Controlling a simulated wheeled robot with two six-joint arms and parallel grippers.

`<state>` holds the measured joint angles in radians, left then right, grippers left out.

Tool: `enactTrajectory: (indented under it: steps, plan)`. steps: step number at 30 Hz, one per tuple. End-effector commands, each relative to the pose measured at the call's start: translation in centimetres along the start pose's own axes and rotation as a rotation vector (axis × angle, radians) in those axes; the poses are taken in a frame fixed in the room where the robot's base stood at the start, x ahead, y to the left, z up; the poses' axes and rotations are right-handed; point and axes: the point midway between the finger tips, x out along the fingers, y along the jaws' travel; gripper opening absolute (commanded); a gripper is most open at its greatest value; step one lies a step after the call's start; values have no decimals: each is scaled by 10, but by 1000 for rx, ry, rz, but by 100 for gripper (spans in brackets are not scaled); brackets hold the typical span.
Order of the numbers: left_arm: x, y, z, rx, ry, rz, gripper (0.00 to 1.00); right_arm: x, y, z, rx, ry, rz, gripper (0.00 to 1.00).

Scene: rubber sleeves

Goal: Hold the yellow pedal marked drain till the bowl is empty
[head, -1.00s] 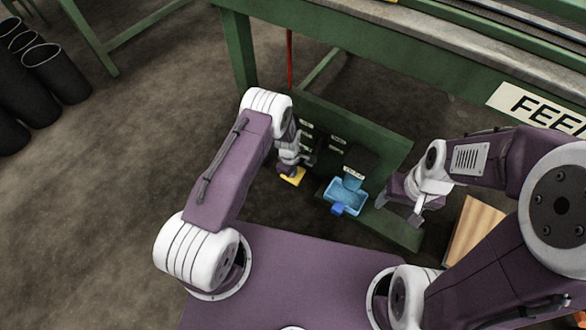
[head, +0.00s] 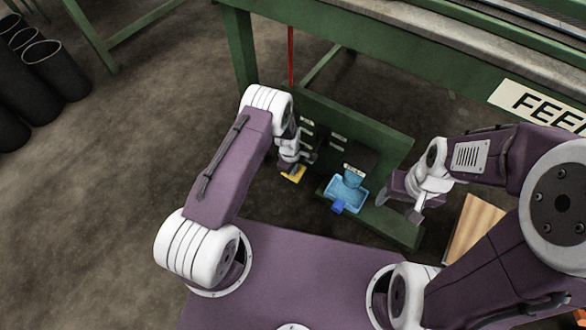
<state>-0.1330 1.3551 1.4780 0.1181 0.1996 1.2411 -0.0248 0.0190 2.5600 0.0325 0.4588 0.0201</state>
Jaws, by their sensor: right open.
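The yellow pedal (head: 295,175) sits low at the left end of the green panel (head: 385,137). My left gripper (head: 288,168) is right over the pedal and overlaps it in the picture. Its fingers are too small and covered to tell whether they are open or shut, and I cannot tell how far the pedal is pressed. The blue bowl (head: 358,200) is right of the pedal, with lighter blue inside; I cannot tell its water level. A small blue part (head: 338,207) is at its front. My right gripper (head: 400,214) is open and empty, right of the bowl.
A green workbench (head: 420,50) with a sign reading "FEE" stands behind the panel. A red upright rod (head: 291,58) is behind the pedal. A wooden board (head: 475,228) lies right of my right gripper. Black tubes (head: 50,68) stand far left.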

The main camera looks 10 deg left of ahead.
Motion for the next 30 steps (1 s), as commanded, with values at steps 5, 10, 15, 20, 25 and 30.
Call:
enactTrajectory:
  steps: [5,10,15,20,25,30]
  plan:
    - [5,-7,1,-1,-4,-16,0,2,0,0,0,0,0,62]
    - [5,-7,1,-1,-4,-16,0,2,0,0,0,0,0,62]
    - [5,-7,1,0,-4,-16,0,2,0,0,0,0,0,62]
    - [5,-7,1,0,-4,-16,0,2,0,0,0,0,0,62]
    - [5,-7,2,0,-4,-16,0,2,0,0,0,0,0,62]
    - [-5,-6,-1,-1,-3,-15,0,-8,0,-1,0,0,0,62]
